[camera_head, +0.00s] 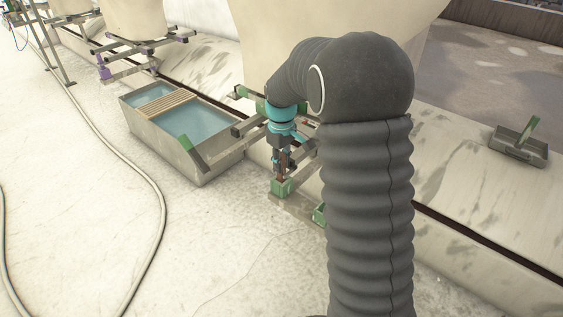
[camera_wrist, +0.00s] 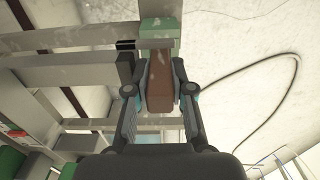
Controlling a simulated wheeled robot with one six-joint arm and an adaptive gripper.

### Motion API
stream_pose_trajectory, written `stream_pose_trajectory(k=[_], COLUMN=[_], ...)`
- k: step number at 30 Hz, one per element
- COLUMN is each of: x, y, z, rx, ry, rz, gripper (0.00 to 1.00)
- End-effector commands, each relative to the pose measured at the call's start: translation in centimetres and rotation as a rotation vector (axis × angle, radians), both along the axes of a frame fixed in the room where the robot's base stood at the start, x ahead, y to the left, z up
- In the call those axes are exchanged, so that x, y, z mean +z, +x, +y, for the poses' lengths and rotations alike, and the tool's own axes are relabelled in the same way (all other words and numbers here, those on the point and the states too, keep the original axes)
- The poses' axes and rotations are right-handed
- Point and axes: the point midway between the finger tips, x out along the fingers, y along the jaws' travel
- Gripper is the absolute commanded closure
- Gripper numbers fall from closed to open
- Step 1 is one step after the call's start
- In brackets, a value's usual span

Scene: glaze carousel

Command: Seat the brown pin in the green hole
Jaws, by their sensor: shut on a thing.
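My gripper (camera_wrist: 160,88) is shut on the brown pin (camera_wrist: 160,75), with one finger on each side of it in the wrist view. The pin is a plain rectangular brown bar. Its far end meets the edge of a green block (camera_wrist: 160,27) in that view. In the head view my gripper (camera_head: 282,163) points down just above the green block (camera_head: 283,187), with a bit of brown between the fingers and the block. The hole itself is hidden, and I cannot tell whether the pin's tip is inside it.
Grey beams (camera_wrist: 75,68) run beside my gripper in the wrist view. A trough of blue water (camera_head: 189,157) stands to the left. A grey tray (camera_head: 518,145) with a green handle lies at right. A hose (camera_head: 157,190) curves over the pale floor, otherwise open at left.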

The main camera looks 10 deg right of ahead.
Motion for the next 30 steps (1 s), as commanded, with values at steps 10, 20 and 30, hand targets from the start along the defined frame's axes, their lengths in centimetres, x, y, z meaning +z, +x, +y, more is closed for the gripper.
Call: stream_pose_trajectory(k=[10, 20, 30], x=[-0.3, 0.0, 5.1], y=[0.0, 0.0, 0.1], z=[0.0, 0.0, 0.0], rx=[0.000, 0.000, 0.000], ry=[0.000, 0.000, 0.000], rz=[0.000, 0.000, -0.004], gripper=[0.67, 0.67, 0.67])
